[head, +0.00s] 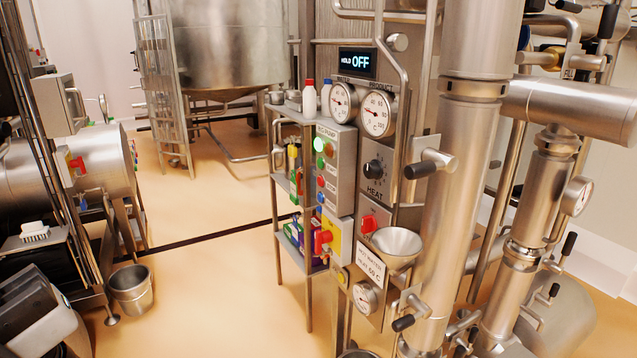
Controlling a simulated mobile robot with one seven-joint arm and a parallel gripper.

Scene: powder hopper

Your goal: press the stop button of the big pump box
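The big pump box (341,170) is a grey box in the middle of the head view, seen at an angle, with a label at its top that seems to read "BIG PUMP". Its front carries a column of small round buttons. The small markings beside the buttons are too small to read, so I cannot tell which is the stop button. My gripper is not in view.
Below the box is a red rotary switch (323,240) on a yellow plate. Right of it are two dials (378,113), a heat knob (374,169), a funnel (397,246) and a thick steel pipe (462,180). A bucket (131,289) stands at left. The floor (215,290) between is clear.

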